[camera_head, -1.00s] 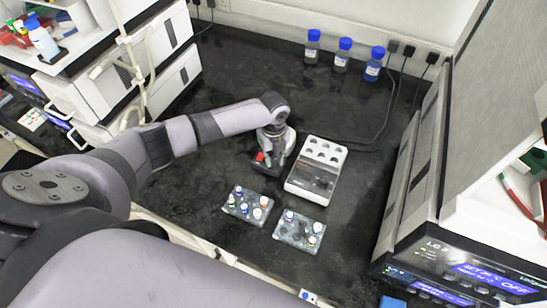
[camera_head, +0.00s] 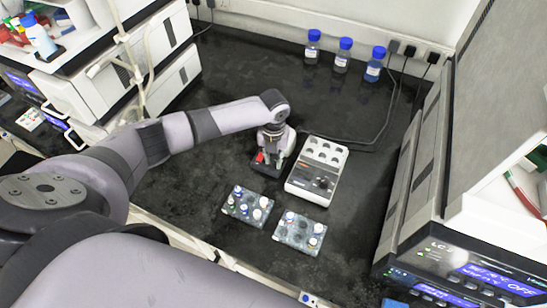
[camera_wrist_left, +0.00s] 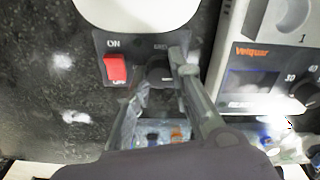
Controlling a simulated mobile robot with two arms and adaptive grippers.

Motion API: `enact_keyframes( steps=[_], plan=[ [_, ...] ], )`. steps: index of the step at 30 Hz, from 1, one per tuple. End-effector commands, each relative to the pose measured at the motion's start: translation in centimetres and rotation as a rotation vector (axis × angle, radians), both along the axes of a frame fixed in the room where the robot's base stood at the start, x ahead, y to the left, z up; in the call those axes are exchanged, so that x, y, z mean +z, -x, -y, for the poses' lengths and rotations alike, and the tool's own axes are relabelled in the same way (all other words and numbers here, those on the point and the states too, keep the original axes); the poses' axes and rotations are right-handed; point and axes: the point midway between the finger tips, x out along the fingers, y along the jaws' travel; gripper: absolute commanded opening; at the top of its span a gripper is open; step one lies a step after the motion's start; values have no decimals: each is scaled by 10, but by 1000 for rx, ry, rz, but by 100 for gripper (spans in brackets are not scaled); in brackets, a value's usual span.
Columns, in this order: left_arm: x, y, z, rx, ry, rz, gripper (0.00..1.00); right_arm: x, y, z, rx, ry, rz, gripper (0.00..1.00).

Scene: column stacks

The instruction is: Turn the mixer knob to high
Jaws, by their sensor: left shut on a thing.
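The mixer (camera_head: 262,169) is a small black-based device with a red ON/OFF switch (camera_wrist_left: 116,69), on the dark bench left of a white block device. Its dark knob (camera_wrist_left: 160,70) sits right of the switch in the wrist view, partly hidden by my fingers. My left gripper (camera_head: 276,160) reaches down over the mixer's front. In the wrist view my left gripper (camera_wrist_left: 160,88) is shut on the knob, with one finger on each side of it. The knob's pointer and setting cannot be read. My right gripper is not in view.
The white block device (camera_head: 303,185) with its own knob stands close to the right of the gripper. Two vial racks (camera_head: 236,216) (camera_head: 284,235) lie in front. Several blue-capped bottles (camera_head: 344,57) stand at the back. Instruments flank both sides; the left-middle bench is clear.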

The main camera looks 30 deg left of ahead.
Motion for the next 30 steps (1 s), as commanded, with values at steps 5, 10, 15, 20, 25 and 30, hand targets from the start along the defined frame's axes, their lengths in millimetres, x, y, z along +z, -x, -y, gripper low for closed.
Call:
enact_keyframes(
  steps=[5,10,15,20,25,30],
  plan=[
    [1,-1,0,-14,1,3,0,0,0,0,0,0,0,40],
    [1,-1,0,-15,1,3,0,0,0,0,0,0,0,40],
    [1,-1,0,-14,1,3,21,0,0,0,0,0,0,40],
    [1,-1,0,-14,0,2,29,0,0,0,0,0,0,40],
    [0,0,0,-13,1,1,29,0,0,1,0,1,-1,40],
    [7,-1,0,-14,1,3,29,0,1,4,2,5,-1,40]
  ],
)
